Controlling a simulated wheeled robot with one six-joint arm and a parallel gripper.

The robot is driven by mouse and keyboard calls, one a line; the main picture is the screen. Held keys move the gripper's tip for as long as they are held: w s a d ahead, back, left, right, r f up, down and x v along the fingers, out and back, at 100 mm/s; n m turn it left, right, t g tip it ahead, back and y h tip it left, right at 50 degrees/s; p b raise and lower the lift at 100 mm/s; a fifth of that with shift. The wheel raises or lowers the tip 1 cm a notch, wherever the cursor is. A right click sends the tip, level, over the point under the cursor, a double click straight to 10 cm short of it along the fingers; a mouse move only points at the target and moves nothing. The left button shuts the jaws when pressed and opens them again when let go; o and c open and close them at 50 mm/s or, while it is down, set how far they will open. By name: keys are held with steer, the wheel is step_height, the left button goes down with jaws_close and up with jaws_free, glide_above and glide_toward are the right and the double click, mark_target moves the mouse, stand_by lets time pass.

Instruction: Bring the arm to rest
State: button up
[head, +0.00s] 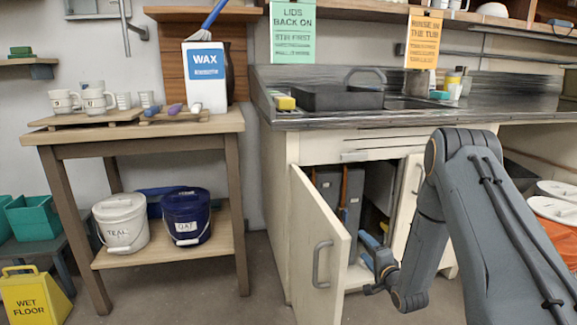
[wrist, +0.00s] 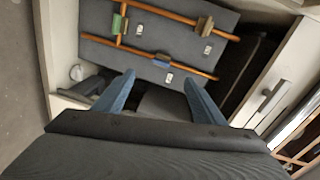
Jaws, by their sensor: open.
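My arm reaches in from the right in the head view, bent down at the elbow. My gripper (head: 368,252) is low in front of the open cabinet under the sink. In the wrist view my gripper (wrist: 160,85) has its two blue fingers spread wide with nothing held between them. Beyond the fingers is a grey panel (wrist: 190,38) with wooden rods and small clips on it. I cannot tell how close the fingertips are to it.
The left cabinet door (head: 318,250) stands swung open beside my gripper. The right door (head: 408,200) is partly behind my arm. A wooden table (head: 140,137) stands left, with a white bucket (head: 120,225) and a blue bucket (head: 187,215) on its shelf. Floor between is clear.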

steer(key=s+a+r+n+g+h, duration=0.3)
steer(key=s+r+n+g, duration=0.4)
steer(key=s+r, duration=0.35)
steer(key=s+a+r+n+g, duration=0.2)
steer(key=s+r+n+g, duration=0.1)
steer(key=s, duration=0.9)
steer(key=s+a+r+n+g, duration=0.2)
steer(key=s+r+n+g, duration=0.15)
steer(key=s, duration=0.95)
steer(key=s+a+r+n+g, duration=0.35)
steer(key=s+a+n, duration=0.25)
steer(key=s+a, duration=0.8)
steer(key=d+r+m+p, duration=0.2)
steer(key=d+r+p, duration=0.4)
steer(key=r+p, duration=0.3)
steer(key=d+r+m+p, duration=0.3)
steer(key=d+r+p, duration=0.4)
steer(key=p, duration=0.8)
steer(key=shift+w+d+r+t, duration=0.2)
steer(key=shift+w+r+t, duration=0.25)
steer(key=shift+r, duration=1.15)
steer(key=shift+m, duration=0.25)
